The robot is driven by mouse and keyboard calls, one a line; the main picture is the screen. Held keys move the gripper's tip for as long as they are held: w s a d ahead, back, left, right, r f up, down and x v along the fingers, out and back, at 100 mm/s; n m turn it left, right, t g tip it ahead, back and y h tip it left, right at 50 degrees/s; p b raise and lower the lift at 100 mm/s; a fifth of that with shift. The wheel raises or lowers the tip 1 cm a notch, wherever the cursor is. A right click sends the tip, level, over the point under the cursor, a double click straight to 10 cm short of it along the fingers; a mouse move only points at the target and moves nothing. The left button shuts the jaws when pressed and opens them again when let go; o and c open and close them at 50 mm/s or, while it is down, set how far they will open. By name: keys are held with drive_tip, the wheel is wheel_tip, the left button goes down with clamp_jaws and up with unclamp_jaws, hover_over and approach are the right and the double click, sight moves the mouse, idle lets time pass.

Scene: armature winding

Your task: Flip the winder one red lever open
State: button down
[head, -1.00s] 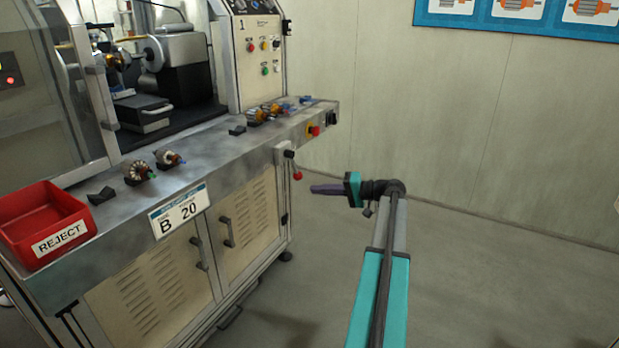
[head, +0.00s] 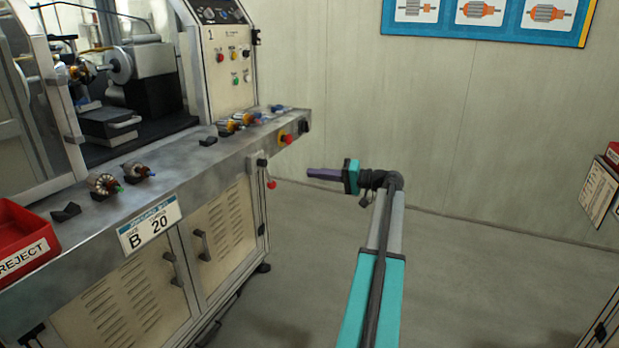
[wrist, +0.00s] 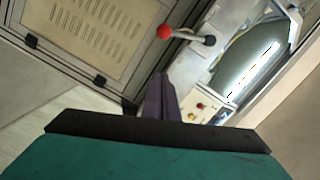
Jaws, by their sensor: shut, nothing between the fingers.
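The red-knobbed lever (head: 271,184) hangs on the right end of the winder cabinet, just under the worktop edge, with its knob pointing down in the head view. In the wrist view, the lever's red ball (wrist: 164,32) and metal arm show ahead of the fingers, at the top. My gripper (head: 309,173) is to the right of the lever with its fingers pointing left toward it, and a gap separates them. In the wrist view the purple fingers (wrist: 160,78) are together, empty and apart from the lever.
The winder's worktop (head: 60,192) carries armatures (head: 104,184) and black holders. A red reject bin (head: 22,240) stands at its left end. A control panel (head: 232,62) rises at the back. Open floor lies right of the cabinet, with a sign and furniture at the far right.

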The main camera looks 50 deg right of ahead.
sight(268, 175)
drive_tip(key=w+a+f, duration=0.2)
drive_tip(key=w+a, duration=0.4)
drive_tip(key=w, duration=0.2)
drive_tip(key=shift+a, duration=0.3)
idle(0.4)
